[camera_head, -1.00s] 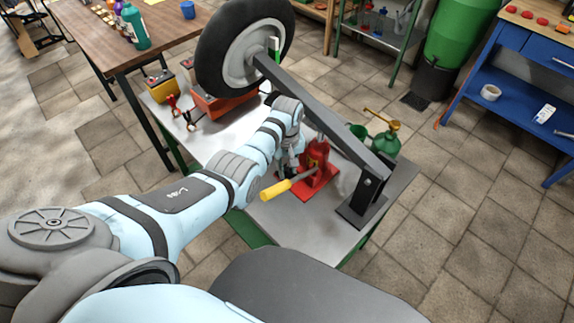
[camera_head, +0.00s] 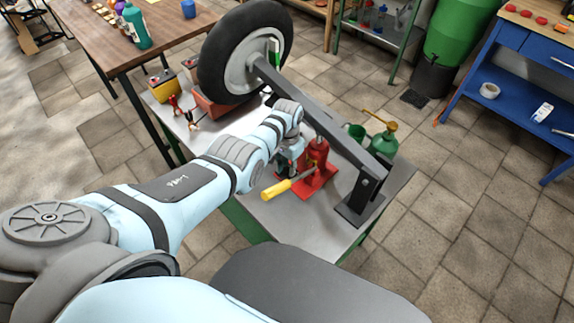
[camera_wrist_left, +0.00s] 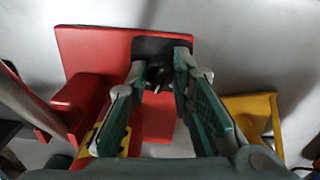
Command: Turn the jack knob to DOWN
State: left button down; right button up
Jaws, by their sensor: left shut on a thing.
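The red jack (camera_head: 318,168) stands on the grey metal bench under a dark beam, with its yellow-gripped handle (camera_head: 276,190) sticking out to the front left. My left gripper (camera_head: 287,170) reaches down beside the jack's left side. In the left wrist view my fingers (camera_wrist_left: 163,70) are closed on a small dark knob (camera_wrist_left: 158,80), in front of a black plate (camera_wrist_left: 148,46) on the red base (camera_wrist_left: 85,50). The knob's marks cannot be read, and the knob is hidden in the head view. My right gripper is not in view.
The dark beam (camera_head: 325,118) slants from the wheel (camera_head: 245,50) down to an upright post (camera_head: 361,195), close above my gripper. A green oil can (camera_head: 383,145) stands behind the jack. A yellow part (camera_wrist_left: 255,110) lies right of my fingers. The bench front (camera_head: 300,225) is clear.

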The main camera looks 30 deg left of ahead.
aim_at(287, 167)
pick_arm(q)
jog(key=m, duration=0.5)
jog(key=shift+m, duration=0.3)
dwell(0.4)
jog(key=c, duration=1.4)
grip_release()
jog(key=shift+r, duration=0.1)
notch_tip(287, 167, up, 12)
